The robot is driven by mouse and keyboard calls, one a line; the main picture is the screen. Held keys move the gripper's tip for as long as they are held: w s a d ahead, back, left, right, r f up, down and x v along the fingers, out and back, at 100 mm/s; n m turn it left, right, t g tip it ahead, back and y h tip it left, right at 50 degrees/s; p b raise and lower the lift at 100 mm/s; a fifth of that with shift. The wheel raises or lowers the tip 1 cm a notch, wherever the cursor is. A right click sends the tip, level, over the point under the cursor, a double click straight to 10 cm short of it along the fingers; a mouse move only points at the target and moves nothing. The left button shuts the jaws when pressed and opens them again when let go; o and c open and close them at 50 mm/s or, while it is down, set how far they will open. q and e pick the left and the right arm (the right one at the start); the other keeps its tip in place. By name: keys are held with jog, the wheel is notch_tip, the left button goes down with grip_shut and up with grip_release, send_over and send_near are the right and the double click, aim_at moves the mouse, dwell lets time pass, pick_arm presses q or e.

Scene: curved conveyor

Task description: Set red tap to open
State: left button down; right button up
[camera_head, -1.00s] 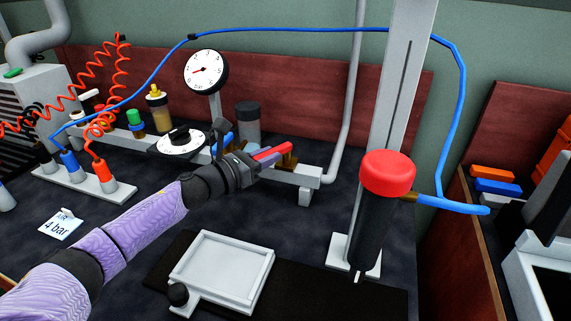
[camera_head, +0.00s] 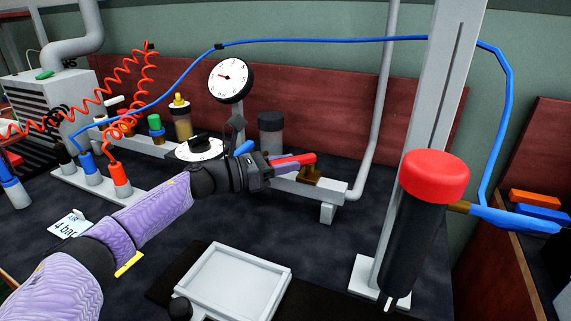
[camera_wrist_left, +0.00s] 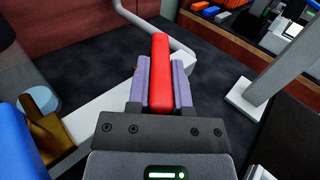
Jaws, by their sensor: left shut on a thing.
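The red tap handle (camera_head: 296,160) sits on a brass valve body (camera_head: 311,174) near the right end of a grey rail. In the left wrist view the red handle (camera_wrist_left: 161,65) lies lengthwise between my purple finger pads. My left gripper (camera_head: 284,166) is shut on the handle from the left side. It also shows in the left wrist view (camera_wrist_left: 160,88), with one finger on each side of the handle. The brass body is hidden under the gripper in the wrist view. My right gripper is not in view.
A blue tap handle (camera_head: 244,147) is close behind my left gripper. A pressure gauge (camera_head: 230,78), a dial (camera_head: 199,150) and a grey cylinder (camera_head: 271,135) stand nearby. A red-capped black cylinder (camera_head: 420,225) on a post stands right. A white tray (camera_head: 283,285) lies in front.

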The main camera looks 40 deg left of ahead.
pick_arm(q)
jog(key=c, duration=0.5)
grip_release()
jog(key=shift+p+v, duration=1.9)
jog(key=shift+v, duration=3.05)
